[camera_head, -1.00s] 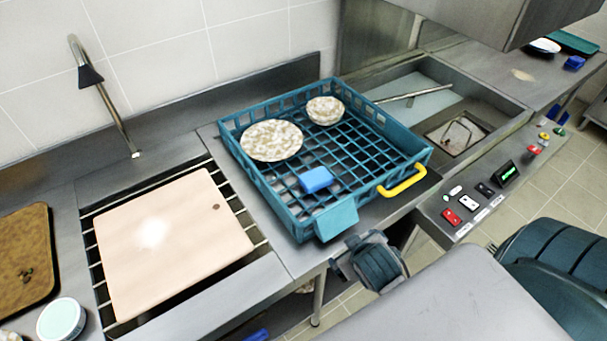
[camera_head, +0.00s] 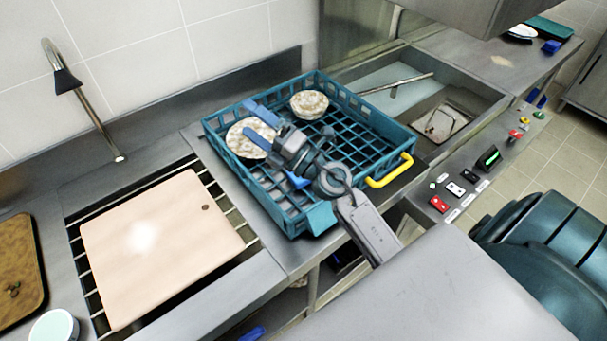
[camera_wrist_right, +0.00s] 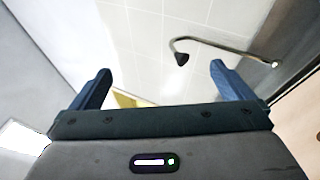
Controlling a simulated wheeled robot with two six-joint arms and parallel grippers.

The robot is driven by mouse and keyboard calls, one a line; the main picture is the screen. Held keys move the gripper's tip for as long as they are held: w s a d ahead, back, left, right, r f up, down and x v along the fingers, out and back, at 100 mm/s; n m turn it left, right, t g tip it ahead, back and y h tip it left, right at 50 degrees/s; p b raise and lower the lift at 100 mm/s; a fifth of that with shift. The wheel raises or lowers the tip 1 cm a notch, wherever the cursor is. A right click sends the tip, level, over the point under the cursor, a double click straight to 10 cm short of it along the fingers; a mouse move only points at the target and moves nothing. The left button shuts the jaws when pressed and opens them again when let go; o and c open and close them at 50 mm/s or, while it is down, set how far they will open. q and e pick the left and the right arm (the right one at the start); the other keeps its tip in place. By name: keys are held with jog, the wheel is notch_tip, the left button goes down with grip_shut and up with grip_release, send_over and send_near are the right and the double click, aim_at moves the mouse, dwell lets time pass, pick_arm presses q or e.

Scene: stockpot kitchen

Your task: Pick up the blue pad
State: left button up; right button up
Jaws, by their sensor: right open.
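The blue pad (camera_head: 298,181) lies in the teal dish rack (camera_head: 365,132). Most of it is hidden behind my right gripper and wrist; only a small blue part shows. My right gripper (camera_head: 250,119) is over the rack, its two blue fingers apart and directed to the left, in front of the plate. In the right wrist view the gripper (camera_wrist_right: 160,68) is open with nothing between the fingers, and the pad does not show. My left gripper is not in view.
A speckled plate (camera_head: 250,138) and a speckled bowl (camera_head: 309,104) are in the rack, which has a yellow handle (camera_head: 390,171). A pale board (camera_head: 160,245) lies left. Another blue block (camera_head: 551,47) sits on the far right counter. A tap (camera_head: 90,105) stands at the back left.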

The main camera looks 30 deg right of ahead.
jog(key=w+a+f+n+g+y, duration=0.2)
jog(key=a+f+n+g+y, duration=0.15)
jog(key=n+g, duration=0.35)
jog(key=n+g+h, duration=0.3)
jog(key=g+h, duration=0.9)
jog(key=h, duration=0.1)
send_near(298, 183)
jog(key=w+d, duration=0.2)
jog(key=d, duration=0.1)
jog(key=f+b, duration=0.2)
jog(key=b, duration=0.1)
jog(key=shift+w+t, duration=0.1)
jog(key=shift+t, duration=0.2)
jog(key=shift+w+f+p, duration=0.15)
jog(key=shift+f+p, duration=0.1)
jog(key=shift+f, duration=0.35)
jog(key=shift+w+f+p, duration=0.15)
jog(key=shift+f+p, duration=0.05)
jog(key=shift+f, duration=0.4)
jog(key=shift+f+p, duration=0.25)
jog(key=shift+p, duration=0.05)
jog(key=f, duration=0.1)
jog(key=f+p, duration=0.2)
jog(key=f, duration=0.1)
jog(key=shift+w+d+f, duration=0.1)
jog(key=shift+w+d, duration=0.2)
jog(key=shift+f, duration=0.3)
jog(key=c, duration=0.9)
